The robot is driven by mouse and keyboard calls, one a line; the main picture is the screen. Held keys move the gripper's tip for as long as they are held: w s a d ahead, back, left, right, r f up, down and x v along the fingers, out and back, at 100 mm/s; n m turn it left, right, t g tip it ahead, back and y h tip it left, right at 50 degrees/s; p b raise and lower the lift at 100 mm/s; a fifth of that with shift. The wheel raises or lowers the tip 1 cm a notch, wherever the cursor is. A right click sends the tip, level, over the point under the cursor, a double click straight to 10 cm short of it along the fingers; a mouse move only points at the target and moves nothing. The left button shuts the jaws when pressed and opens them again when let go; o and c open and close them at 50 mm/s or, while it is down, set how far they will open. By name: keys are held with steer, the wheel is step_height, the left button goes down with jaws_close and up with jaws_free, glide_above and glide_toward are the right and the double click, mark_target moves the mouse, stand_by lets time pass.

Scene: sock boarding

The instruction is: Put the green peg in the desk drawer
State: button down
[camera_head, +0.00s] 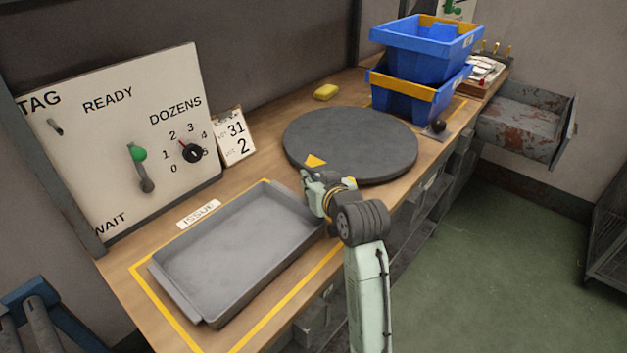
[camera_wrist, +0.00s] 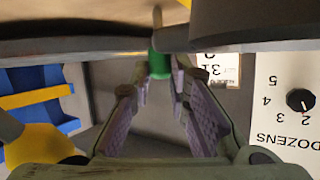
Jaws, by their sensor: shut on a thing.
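My gripper (camera_head: 309,180) is low over the workbench, between the grey tray and the dark round turntable. In the wrist view its fingers (camera_wrist: 160,76) are closed on the green peg (camera_wrist: 160,64), whose green part shows at the fingertips. I cannot make out the peg in the head view, where the gripper hides it. A rusty metal drawer (camera_head: 520,128) stands pulled out at the far right end of the bench, well away from my gripper. Its inside is only partly visible.
The grey tray (camera_head: 166,283) lies left of my gripper, and the turntable (camera_head: 350,140) is just behind it. Stacked blue bins (camera_head: 425,60) and a black knob (camera_head: 438,126) stand toward the drawer. A sign board (camera_head: 110,150) leans at left.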

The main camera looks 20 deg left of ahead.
steer(key=shift+f, duration=0.2)
steer(key=c, duration=1.5)
jaws_free()
